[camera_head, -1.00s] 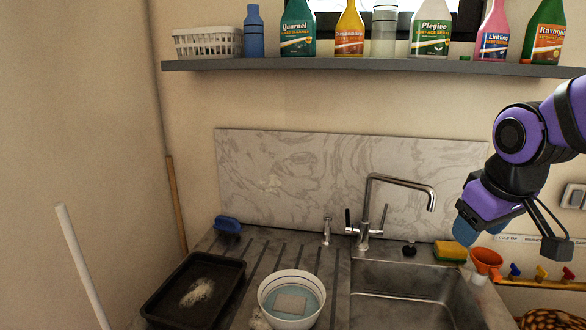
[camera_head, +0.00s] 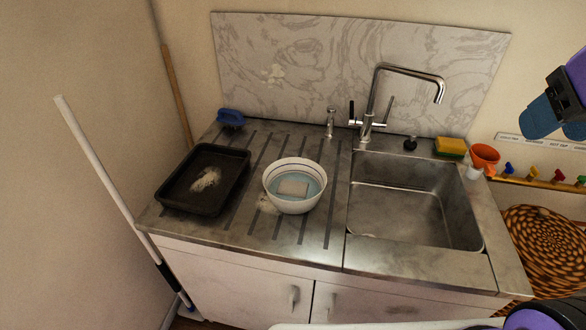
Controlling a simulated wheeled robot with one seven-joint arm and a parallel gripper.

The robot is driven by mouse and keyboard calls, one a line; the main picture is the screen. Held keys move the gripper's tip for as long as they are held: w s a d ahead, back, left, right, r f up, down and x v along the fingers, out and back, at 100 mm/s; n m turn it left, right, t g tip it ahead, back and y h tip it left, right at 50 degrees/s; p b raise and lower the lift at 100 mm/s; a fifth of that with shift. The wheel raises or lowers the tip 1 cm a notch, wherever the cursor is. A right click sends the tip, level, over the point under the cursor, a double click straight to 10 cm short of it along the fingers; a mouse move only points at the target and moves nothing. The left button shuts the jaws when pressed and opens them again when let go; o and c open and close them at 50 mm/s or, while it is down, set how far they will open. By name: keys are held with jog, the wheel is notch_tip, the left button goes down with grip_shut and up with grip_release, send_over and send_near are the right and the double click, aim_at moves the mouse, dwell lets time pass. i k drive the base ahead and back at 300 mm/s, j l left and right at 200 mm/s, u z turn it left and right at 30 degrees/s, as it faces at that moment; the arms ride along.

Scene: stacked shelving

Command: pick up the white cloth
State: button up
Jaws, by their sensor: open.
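A pale, flat rectangular piece (camera_head: 292,189) lies in bluish liquid inside a white bowl (camera_head: 283,206). It may be the white cloth, but I cannot tell for sure at this size. The bowl stands on the ribbed draining board, left of the sink. My gripper (camera_head: 556,122) is at the right edge, partly cut off, with blue finger pads. It is open, far to the right of the bowl, and nothing shows between the fingers.
A black tray (camera_head: 178,196) with a whitish smear lies left of the bowl. The sink (camera_head: 400,205) and tall tap (camera_head: 375,100) are to the right. A yellow-green sponge (camera_head: 450,146), an orange funnel (camera_head: 484,156) and a patterned round basket (camera_head: 545,248) are farther right. A white pole (camera_head: 95,150) leans at left.

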aim_at(288, 188)
jog(key=j+u, duration=0.3)
jog(key=i+j+u, duration=0.25)
jog(key=j, duration=0.2)
jog(key=j+u, duration=0.3)
jog(key=i+j, duration=0.05)
